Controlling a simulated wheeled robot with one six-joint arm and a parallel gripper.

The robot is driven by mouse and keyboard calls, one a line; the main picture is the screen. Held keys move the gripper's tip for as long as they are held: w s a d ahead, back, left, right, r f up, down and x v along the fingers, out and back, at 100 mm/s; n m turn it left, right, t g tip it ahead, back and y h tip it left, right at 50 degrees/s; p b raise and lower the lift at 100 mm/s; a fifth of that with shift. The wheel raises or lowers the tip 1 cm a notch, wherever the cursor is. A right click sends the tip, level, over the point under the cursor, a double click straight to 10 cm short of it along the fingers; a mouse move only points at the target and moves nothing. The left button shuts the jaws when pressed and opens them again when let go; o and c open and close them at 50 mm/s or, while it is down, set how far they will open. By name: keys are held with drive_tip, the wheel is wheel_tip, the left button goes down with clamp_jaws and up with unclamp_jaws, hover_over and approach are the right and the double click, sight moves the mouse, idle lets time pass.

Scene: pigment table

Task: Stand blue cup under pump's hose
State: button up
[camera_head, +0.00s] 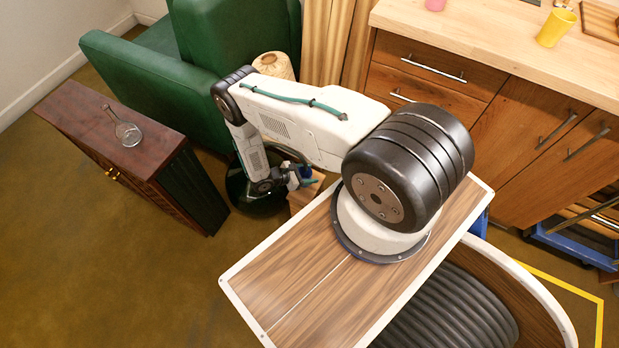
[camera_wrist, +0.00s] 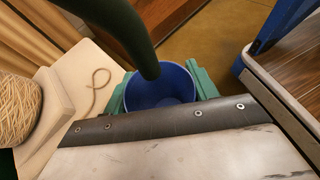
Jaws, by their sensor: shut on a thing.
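The blue cup (camera_wrist: 165,92) sits mouth-up in the wrist view, its inside visible. My gripper (camera_wrist: 160,96) is shut on it, with a green finger on either side. A thick dark green hose (camera_wrist: 135,35) comes down from the top of the wrist view. Its lower end overlaps the far part of the cup's mouth; I cannot tell the height between them. In the head view my gripper (camera_head: 295,181) is small and partly hidden, with a bit of blue (camera_head: 306,172) at it. The cup's base is hidden, so I cannot tell whether it stands on anything.
A pale surface (camera_wrist: 75,75) with a string loop and a twine spool (camera_wrist: 15,110) lies left of the cup. A dark green round thing (camera_head: 257,195) and a small wooden stand (camera_head: 304,194) are near my gripper. A green armchair (camera_head: 140,75) stands behind.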

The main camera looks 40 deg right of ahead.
sight(309, 177)
drive_tip(key=shift+s+d+f, duration=0.1)
drive_tip(key=shift+d+f, duration=0.05)
drive_tip(key=shift+f, duration=0.75)
drive_tip(key=shift+s+d+f, duration=0.1)
drive_tip(key=shift+d+f, duration=0.05)
drive_tip(key=shift+f, duration=0.7)
drive_tip(key=shift+f, duration=0.15)
drive_tip(key=o, duration=0.9)
drive_tip(key=shift+o, duration=0.2)
drive_tip(key=shift+w+r, duration=0.1)
drive_tip(key=shift+r, duration=0.1)
drive_tip(key=v, duration=1.2)
